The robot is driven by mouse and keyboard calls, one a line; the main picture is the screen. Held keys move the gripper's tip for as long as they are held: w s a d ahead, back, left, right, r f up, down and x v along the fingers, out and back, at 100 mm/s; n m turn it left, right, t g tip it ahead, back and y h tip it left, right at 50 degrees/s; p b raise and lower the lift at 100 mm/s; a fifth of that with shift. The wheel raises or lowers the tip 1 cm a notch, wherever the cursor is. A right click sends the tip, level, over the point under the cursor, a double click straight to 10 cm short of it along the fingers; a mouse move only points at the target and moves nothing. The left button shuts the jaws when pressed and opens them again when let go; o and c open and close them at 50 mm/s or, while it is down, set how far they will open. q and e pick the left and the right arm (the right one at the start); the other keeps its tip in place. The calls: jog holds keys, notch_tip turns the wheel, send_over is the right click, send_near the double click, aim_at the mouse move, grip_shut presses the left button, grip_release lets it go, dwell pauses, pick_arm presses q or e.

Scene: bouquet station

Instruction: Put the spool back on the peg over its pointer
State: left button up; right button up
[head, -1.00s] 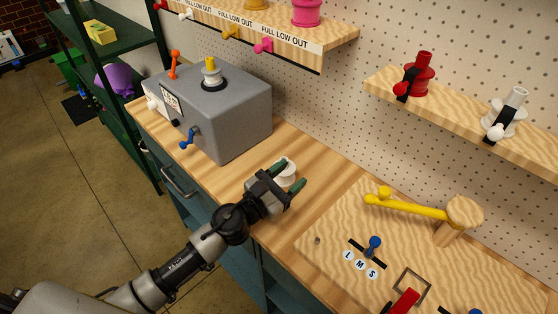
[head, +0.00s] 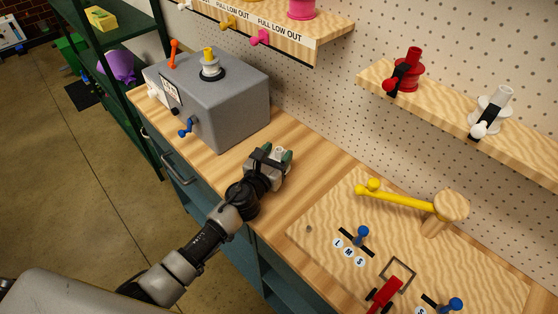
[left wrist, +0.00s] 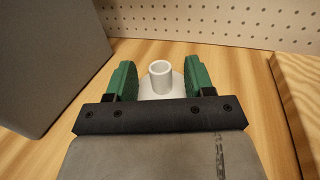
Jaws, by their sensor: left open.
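A small white spool (left wrist: 161,77) with an upright hollow hub stands on the wooden bench between my left gripper's green fingers. In the head view only part of the spool (head: 280,151) shows, the rest hidden by the gripper. My left gripper (head: 277,157) is open around the spool; in the left wrist view a finger of the left gripper (left wrist: 163,80) is on each side of it, with small gaps beside the hub. Spools and pointers sit on the shelves: a red spool (head: 413,72) with a red pointer (head: 390,86) and a white spool (head: 492,108) with a white pointer (head: 479,131).
A grey machine (head: 225,105) with a yellow-tipped post (head: 209,57) and levers stands left of the gripper. A wooden board (head: 330,215) with a yellow arm (head: 400,200) lies to the right. The upper shelf (head: 335,35) carries a pink spool. Pegboard is behind.

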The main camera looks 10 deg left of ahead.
pick_arm(q)
jog(key=shift+x, duration=0.8)
jog(key=shift+s, duration=0.15)
jog(key=shift+c, duration=0.8)
grip_shut()
jog(key=shift+r, duration=0.1)
